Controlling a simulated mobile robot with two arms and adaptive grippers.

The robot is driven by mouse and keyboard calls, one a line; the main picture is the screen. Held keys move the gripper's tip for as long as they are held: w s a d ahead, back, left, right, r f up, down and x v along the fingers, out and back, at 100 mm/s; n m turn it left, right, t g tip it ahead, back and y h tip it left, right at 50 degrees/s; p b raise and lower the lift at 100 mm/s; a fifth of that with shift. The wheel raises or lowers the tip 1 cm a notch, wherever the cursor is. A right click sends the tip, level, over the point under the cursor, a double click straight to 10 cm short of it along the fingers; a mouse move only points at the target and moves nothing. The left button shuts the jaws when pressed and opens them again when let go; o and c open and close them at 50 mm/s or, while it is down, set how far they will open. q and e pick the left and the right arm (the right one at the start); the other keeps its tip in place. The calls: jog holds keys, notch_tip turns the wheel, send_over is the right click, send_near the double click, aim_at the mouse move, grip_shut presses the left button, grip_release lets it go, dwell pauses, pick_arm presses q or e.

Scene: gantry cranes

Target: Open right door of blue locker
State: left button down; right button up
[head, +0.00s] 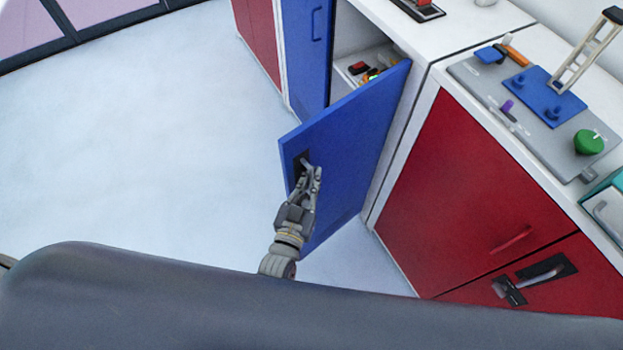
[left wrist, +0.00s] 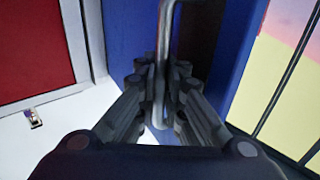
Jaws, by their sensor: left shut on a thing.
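The blue locker's right door (head: 350,150) stands swung out from the cabinet in the head view, with the locker's inside partly showing behind it. The left door (head: 306,50) of the blue locker looks closed. My left gripper (head: 309,176) is at the outer edge of the right door, shut on its metal handle (left wrist: 164,50). In the left wrist view the fingers (left wrist: 164,95) close around the handle bar, with the blue door (left wrist: 130,40) beside it. My right gripper is not in view.
Several small items (head: 372,73) lie on a shelf inside the locker. A red cabinet (head: 465,195) stands to the right, with a grey panel (head: 500,85) and tools on its top. The pale floor (head: 130,150) at left is clear.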

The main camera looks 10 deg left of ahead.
pick_arm(q)
jog(key=shift+s+a+f, duration=0.1)
jog(key=shift+a+f, duration=0.05)
jog(key=shift+f, duration=0.05)
jog(key=c, duration=2)
grip_release()
jog(key=shift+s+r, duration=0.1)
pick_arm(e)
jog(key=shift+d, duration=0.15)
pick_arm(q)
jog(key=s+a, duration=0.2)
jog(key=s, duration=1)
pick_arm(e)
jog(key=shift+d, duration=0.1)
pick_arm(q)
jog(key=shift+w, duration=0.1)
